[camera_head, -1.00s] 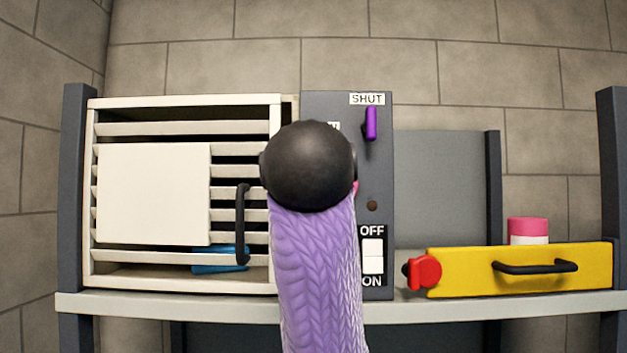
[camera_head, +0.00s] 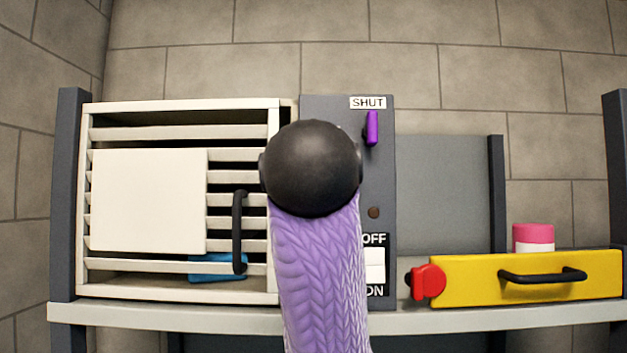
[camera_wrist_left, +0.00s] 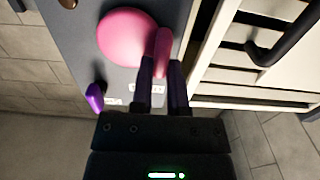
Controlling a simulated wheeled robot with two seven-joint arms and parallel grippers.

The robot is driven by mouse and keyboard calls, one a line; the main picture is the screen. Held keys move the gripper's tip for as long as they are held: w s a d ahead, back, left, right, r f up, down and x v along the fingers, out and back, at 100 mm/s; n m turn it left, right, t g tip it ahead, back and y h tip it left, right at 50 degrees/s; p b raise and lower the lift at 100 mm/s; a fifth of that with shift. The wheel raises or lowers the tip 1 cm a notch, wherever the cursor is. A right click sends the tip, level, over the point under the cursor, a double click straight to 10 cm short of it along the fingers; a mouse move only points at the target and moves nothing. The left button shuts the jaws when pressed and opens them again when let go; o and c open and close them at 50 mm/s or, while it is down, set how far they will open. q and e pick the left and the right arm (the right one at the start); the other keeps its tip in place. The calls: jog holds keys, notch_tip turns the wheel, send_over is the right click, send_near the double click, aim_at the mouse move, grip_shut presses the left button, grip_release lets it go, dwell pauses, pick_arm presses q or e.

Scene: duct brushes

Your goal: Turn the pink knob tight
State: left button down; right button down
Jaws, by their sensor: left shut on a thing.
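The pink knob (camera_wrist_left: 125,36) shows in the left wrist view as a round pink disc on the grey panel, with a pink grip tab (camera_wrist_left: 162,47) at its side. My left gripper (camera_wrist_left: 161,72) is shut on this tab, one dark finger on either side. In the head view my left arm, with a purple sleeve (camera_head: 318,265) and a black ball-shaped joint (camera_head: 311,168), stands in front of the grey panel (camera_head: 382,190) and hides the knob and the fingers. My right gripper is not in view.
The panel carries a purple lever (camera_head: 372,128) under a SHUT label and a white ON/OFF switch (camera_head: 375,265), partly hidden. A louvred white cabinet (camera_head: 180,106) with a black handle (camera_head: 238,232) stands left. A yellow drawer (camera_head: 465,277) with a red knob (camera_head: 430,281) lies right.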

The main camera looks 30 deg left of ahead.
pick_arm(q)
jog(key=shift+m, duration=0.3)
notch_tip(320, 180, down, 2)
jog(key=m+b, duration=0.4)
jog(key=m, duration=3.1)
jog(key=shift+f+b, duration=0.1)
jog(key=shift+b, duration=0.3)
jog(key=shift+m, duration=0.4)
